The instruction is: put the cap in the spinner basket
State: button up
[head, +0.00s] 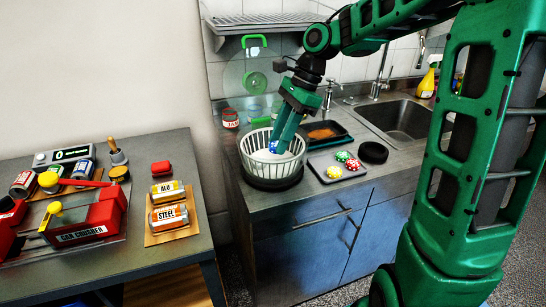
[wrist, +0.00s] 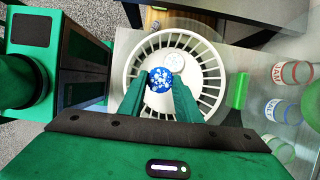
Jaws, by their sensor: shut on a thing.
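The cap is a blue disc with a white pattern (wrist: 160,80). My gripper (head: 276,148) is shut on it, and the blue cap (head: 273,146) shows at the fingertips in the head view. The spinner basket (head: 247,153) is white and slatted, on a dark round base on the counter. My gripper points down into the basket's mouth, with the cap inside its outline in both views. In the wrist view the basket (wrist: 132,92) surrounds the fingertips (wrist: 161,86). A pale round disc (wrist: 175,62) shows inside; I cannot tell whether it is part of the basket.
Jars (head: 231,118) stand behind at left. The sink (head: 402,119) is at right. A separate table (head: 165,265) with a can crusher is at left.

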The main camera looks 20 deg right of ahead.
jog(key=shift+f, duration=3)
jog(key=shift+s+f, duration=0.1)
jog(key=o, duration=0.7)
jog(key=v, duration=1.2)
jog(key=shift+d, duration=0.1)
jog(key=s+d+f+n+h, duration=0.1)
jog(key=s+d+f+n, duration=0.2)
jog(key=s, duration=0.6)
jog(key=s+d+f+n+h, duration=0.1)
jog(key=s+d+f+n, duration=0.2)
jog(key=s, duration=0.7)
jog(key=s+d+f+n+h, duration=0.2)
jog(key=s+d+n, duration=0.3)
jog(key=s, duration=0.4)
jog(key=shift+s+d+f+n, duration=0.2)
jog(key=shift+d+f+n, duration=0.1)
jog(key=shift+d+f, duration=0.55)
